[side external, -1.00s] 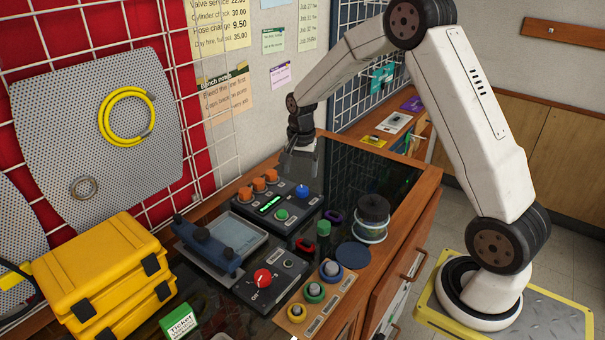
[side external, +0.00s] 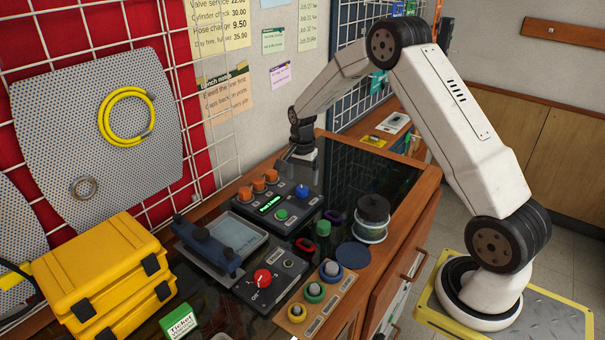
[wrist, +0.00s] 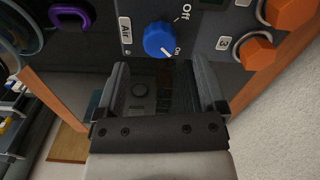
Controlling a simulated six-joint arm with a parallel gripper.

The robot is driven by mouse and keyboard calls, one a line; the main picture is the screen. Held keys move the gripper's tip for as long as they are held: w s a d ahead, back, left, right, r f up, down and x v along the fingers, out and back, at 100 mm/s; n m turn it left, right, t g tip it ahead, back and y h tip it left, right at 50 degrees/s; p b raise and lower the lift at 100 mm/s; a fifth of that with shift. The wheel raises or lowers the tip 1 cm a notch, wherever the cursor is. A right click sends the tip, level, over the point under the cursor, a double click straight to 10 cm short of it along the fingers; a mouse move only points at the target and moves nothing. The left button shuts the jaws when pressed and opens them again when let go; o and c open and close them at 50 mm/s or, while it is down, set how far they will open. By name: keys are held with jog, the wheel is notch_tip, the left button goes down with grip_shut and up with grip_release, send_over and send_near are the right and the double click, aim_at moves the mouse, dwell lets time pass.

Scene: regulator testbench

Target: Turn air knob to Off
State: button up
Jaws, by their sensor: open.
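The blue air knob (side external: 302,191) sits on the right end of the dark control box (side external: 270,222). In the wrist view the air knob (wrist: 160,40) has an "Air" label beside it and "Off" and "On" marks around it. Its white pointer line is directed toward "On". My gripper (wrist: 155,72) is open and empty, with the knob just beyond the gap between its fingertips and not between them. In the side view my gripper (side external: 302,160) is behind the knob, low near the box, pointing down.
Orange knobs (side external: 257,186) line the box's back edge, and a green button (side external: 281,215) is on its front. The dark bench top (side external: 375,165) behind is clear.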

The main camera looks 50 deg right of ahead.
aim_at(302, 188)
jog(key=shift+f, duration=2)
grip_shut()
